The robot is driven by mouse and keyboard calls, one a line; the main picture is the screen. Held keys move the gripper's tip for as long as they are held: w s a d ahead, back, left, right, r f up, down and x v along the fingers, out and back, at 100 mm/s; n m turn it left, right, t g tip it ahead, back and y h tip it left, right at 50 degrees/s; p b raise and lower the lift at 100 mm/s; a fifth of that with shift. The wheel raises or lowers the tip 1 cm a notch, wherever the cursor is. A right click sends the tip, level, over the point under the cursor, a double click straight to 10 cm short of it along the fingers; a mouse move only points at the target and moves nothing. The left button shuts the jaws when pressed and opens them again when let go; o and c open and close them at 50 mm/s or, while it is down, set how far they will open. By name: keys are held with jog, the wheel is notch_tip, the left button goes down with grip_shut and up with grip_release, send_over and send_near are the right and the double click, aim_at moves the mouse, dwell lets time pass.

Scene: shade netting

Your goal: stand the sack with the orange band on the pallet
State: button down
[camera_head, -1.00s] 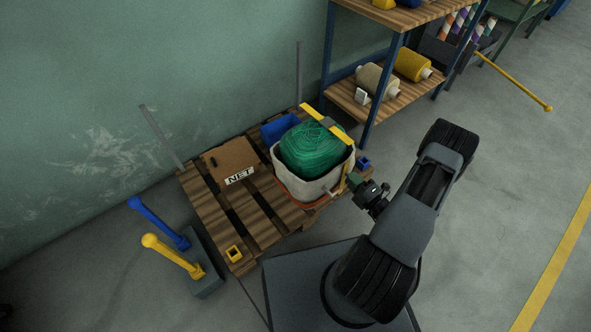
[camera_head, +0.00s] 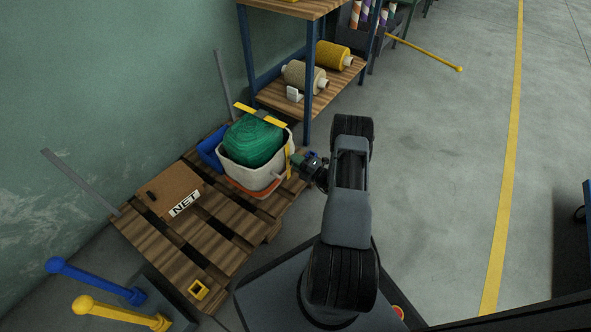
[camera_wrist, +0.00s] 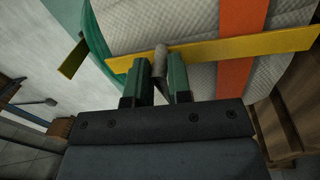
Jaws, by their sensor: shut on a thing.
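The sack (camera_head: 236,169) is pale and quilted, with green netting bulging from its open top. Its orange band (camera_wrist: 241,40) shows clearly in the wrist view, and an orange strip shows low on it in the head view. It is upright at the far right end of the wooden pallet (camera_head: 228,236); whether its base touches the boards I cannot tell. A yellow strap (camera_wrist: 222,47) crosses it. My gripper (camera_wrist: 161,75) is shut on a small grey tab at the sack's near side; it also shows in the head view (camera_head: 300,165).
A cardboard box marked NET (camera_head: 170,190) lies on the pallet, and a blue bin (camera_head: 209,152) sits behind the sack. A shelf with rolls (camera_head: 305,75) stands close behind. Floor at right is clear.

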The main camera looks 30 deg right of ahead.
jog(key=shift+w+d+f+b, duration=0.2)
jog(key=shift+w+f+b, duration=0.1)
jog(key=shift+w+f, duration=0.15)
jog(key=shift+w+f+b, duration=0.2)
jog(key=shift+f+b, duration=0.65)
jog(key=shift+f, duration=0.9)
jog(key=c, duration=1.1)
grip_release()
jog(key=shift+o, duration=0.2)
jog(key=shift+s, duration=0.1)
